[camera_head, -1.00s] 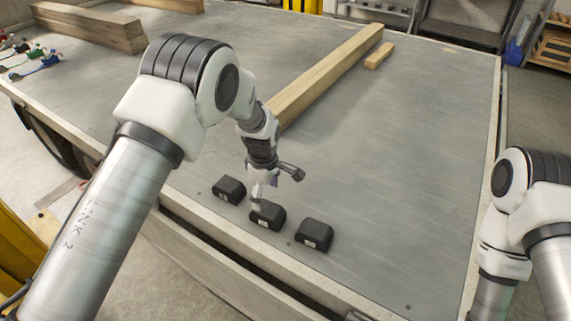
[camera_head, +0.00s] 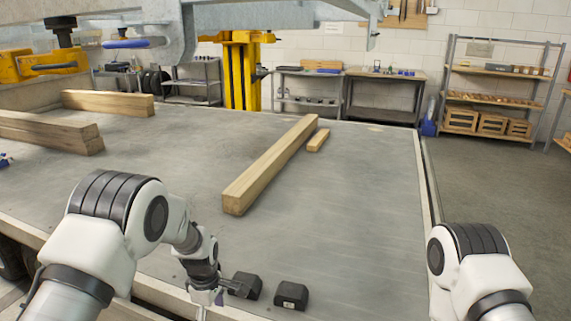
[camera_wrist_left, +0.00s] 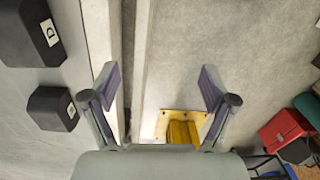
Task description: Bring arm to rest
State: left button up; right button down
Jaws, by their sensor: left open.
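My left gripper (camera_head: 216,302) is low in the head view, at the near edge of the trailer deck (camera_head: 340,220). In the left wrist view its two fingers (camera_wrist_left: 160,84) are spread apart with nothing between them, over the deck's edge and the floor. Two black blocks (camera_head: 243,285) (camera_head: 291,296) sit on the deck to the right of the gripper. Two black blocks with white labels also show at the left of the left wrist view (camera_wrist_left: 52,108). My right arm (camera_head: 470,270) shows at the lower right; its gripper is out of frame.
A long wooden beam (camera_head: 270,167) and a short wood piece (camera_head: 318,140) lie mid-deck. More beams (camera_head: 50,131) lie at the left. A grey metal frame (camera_head: 270,12) and a yellow post (camera_head: 242,75) stand beyond. The deck's right part is clear.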

pick_arm(q)
jog(key=s+a+f+m+g, duration=0.1)
jog(key=s+a+f+g, duration=0.1)
jog(key=s+f, duration=0.6)
jog(key=s+a+f+g, duration=0.25)
jog(key=s+f, duration=0.25)
jog(key=s, duration=0.7)
jog(key=s+a+m+t, duration=0.2)
jog(key=s+m+t, duration=0.3)
jog(key=s+m, duration=0.8)
jog(key=shift+r+m, duration=0.4)
jog(key=shift+s, duration=0.1)
